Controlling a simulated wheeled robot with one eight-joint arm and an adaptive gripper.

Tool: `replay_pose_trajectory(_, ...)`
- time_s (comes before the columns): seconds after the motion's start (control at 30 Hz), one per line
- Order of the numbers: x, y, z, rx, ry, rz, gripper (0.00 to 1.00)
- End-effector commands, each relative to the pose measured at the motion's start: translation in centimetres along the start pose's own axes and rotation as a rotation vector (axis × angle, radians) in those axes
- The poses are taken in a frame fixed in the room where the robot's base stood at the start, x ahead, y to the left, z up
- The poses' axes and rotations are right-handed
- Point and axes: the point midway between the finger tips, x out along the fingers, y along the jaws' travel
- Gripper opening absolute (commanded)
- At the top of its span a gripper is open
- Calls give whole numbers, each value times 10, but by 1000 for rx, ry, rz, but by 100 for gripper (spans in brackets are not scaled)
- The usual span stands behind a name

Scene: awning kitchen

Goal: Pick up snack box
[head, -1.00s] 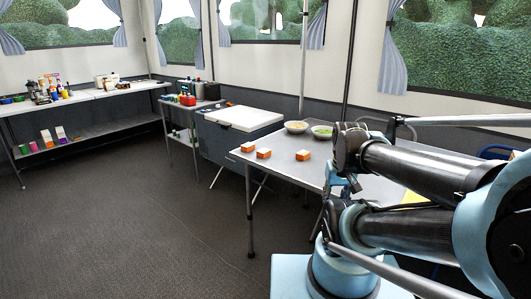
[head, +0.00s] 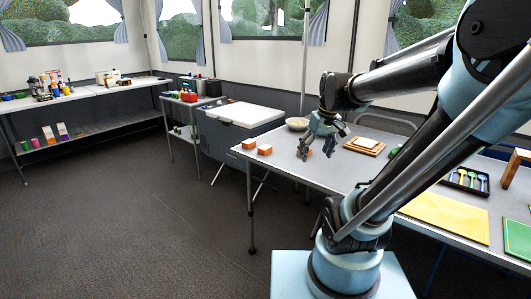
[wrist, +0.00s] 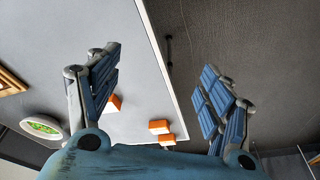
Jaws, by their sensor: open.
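Several small orange-and-white boxes stand on the grey table; I cannot read which is the snack box. Two are near its left corner, a left box (head: 249,144) and a right box (head: 264,149). A third is mostly hidden behind my gripper in the head view. The wrist view shows one box (wrist: 115,103) beside the left finger and two more, an upper box (wrist: 160,126) and a lower box (wrist: 167,139). My gripper (head: 316,149) is open and empty above the table, its fingers (wrist: 160,75) spread wide in the wrist view.
A bowl (head: 297,124) stands behind my gripper; a bowl with green contents (wrist: 42,127) shows in the wrist view. Wooden boards (head: 365,145), a utensil tray (head: 466,180) and a yellow board (head: 447,215) lie further right. A white-topped cabinet (head: 243,115) stands beyond the table's left end.

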Motion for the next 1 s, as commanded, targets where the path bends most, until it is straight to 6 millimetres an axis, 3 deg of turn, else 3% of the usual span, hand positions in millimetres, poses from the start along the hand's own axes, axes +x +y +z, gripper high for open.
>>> replay_pose_trajectory(0.03, -3, -1, -19, -33, 7, -11, 73)
replay_pose_trajectory(0.3, -10, -7, -112, -218, 45, -65, 73)
replay_pose_trajectory(0.6, 1, -20, -212, -412, 95, -118, 73)
replay_pose_trajectory(0.8, 11, -28, -253, -496, 118, -139, 73)
replay_pose_trajectory(1.0, 20, -32, -267, -525, 127, -147, 73)
